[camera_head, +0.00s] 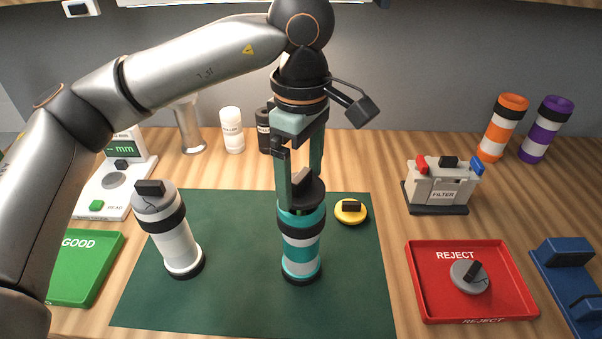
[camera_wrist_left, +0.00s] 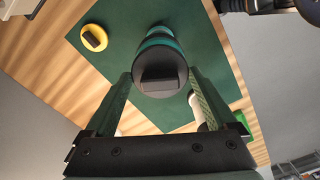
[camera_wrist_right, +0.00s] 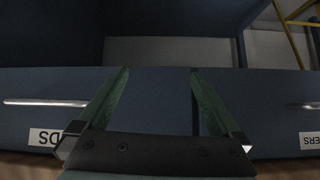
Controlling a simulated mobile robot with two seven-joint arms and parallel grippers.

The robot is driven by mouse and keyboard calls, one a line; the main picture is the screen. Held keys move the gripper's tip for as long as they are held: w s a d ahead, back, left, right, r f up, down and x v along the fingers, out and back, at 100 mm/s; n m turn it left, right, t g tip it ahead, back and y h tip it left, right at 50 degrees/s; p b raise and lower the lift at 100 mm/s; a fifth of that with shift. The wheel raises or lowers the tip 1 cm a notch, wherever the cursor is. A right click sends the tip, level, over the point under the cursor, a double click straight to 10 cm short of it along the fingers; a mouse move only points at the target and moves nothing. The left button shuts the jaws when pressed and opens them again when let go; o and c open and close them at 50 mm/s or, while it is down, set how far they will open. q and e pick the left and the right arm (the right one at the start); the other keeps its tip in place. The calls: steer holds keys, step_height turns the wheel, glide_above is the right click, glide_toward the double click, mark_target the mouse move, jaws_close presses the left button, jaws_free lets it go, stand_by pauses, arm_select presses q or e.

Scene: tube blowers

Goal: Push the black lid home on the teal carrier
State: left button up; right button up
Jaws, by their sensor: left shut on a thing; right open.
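The teal carrier (camera_head: 302,252), a tube with teal and white bands and dark rings, stands upright on the green mat. The black lid (camera_head: 312,192) with its block handle sits at the carrier's top; I cannot tell whether a gap remains beneath it. My left gripper (camera_head: 299,183) points down from above and is shut on the black lid. In the left wrist view the lid (camera_wrist_left: 160,85) lies between the fingers, with the carrier's teal side behind it. My right gripper (camera_wrist_right: 160,75) is open and empty in the right wrist view, facing dark blue drawer fronts.
A white carrier (camera_head: 178,243) with a grey lid stands left on the green mat (camera_head: 240,307). A yellow lid (camera_head: 351,211) lies to the right. A red reject tray (camera_head: 425,300) holds a grey lid. A green tray (camera_head: 85,270) is far left; a filter box (camera_head: 440,185) stands behind.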

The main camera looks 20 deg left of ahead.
arm_select(q)
steer(key=shift+f+b, duration=1.05)
steer(key=shift+f, duration=0.1)
stand_by(0.6)
steer(key=o, duration=1)
step_height(320, 180, up, 13)
steer(key=shift+f+p, duration=0.2)
steer(key=shift+p, duration=0.5)
